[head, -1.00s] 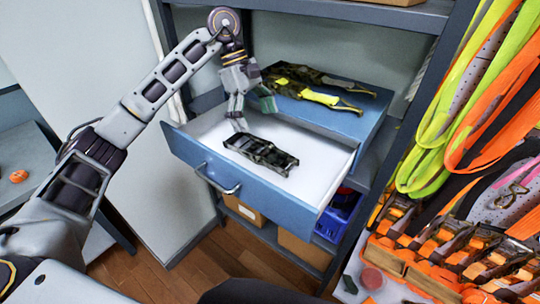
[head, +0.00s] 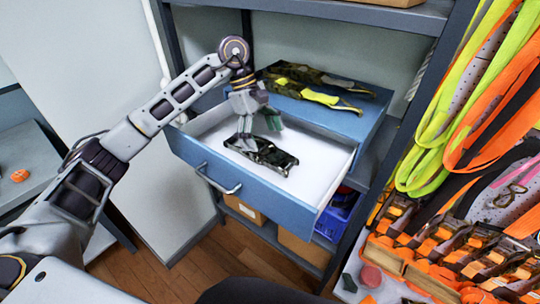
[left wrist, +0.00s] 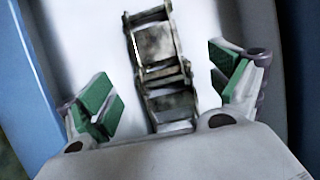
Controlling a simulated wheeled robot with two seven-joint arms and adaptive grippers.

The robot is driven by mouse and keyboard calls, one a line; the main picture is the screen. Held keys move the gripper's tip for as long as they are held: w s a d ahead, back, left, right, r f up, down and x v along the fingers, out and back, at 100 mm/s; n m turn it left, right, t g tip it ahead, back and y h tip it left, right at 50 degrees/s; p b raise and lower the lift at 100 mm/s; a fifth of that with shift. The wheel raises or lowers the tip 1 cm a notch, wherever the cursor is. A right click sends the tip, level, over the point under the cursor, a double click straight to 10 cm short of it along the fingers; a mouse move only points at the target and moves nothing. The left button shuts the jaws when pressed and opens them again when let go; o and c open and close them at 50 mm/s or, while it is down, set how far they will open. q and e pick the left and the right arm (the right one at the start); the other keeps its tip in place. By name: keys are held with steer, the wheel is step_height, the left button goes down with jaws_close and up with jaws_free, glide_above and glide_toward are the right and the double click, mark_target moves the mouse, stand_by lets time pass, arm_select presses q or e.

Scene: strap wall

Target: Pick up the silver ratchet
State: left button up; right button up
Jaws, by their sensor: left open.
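The silver ratchet (head: 265,154) lies on the white floor of the open blue drawer (head: 232,178). It looks dark and metallic in the head view. In the left wrist view the ratchet (left wrist: 156,60) runs from the top middle down between my fingers. My left gripper (head: 258,132) is over the ratchet's left end, inside the drawer. In the left wrist view the left gripper (left wrist: 168,85) is open, with green finger pads apart on either side of the ratchet and white drawer floor showing between. The fingertips partly hide the ratchet in the head view. My right gripper is not in view.
Camouflage and yellow tools or gloves (head: 313,88) lie on the blue cabinet top behind the drawer. Orange and yellow straps (head: 440,130) hang at the right, above several orange ratchets (head: 450,240). A blue bin (head: 338,212) stands below. The drawer walls surround my gripper.

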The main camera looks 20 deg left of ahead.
mark_target(271, 150)
arm_select(q)
steer(key=shift+d+p+x, duration=0.25)
steer(key=shift+p+x, duration=0.35)
steer(key=shift+x, duration=1.2)
steer(key=shift+s+d+f, duration=0.1)
steer(key=shift+d+f, duration=0.15)
steer(key=shift+f, duration=0.35)
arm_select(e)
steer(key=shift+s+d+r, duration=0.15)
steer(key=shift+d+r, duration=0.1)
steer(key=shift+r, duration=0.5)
arm_select(q)
steer(key=c, duration=1.1)
steer(key=shift+r, duration=0.1)
steer(key=c, duration=0.6)
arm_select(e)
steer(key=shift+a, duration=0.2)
arm_select(q)
steer(key=shift+r, duration=0.1)
steer(key=shift+c, duration=0.2)
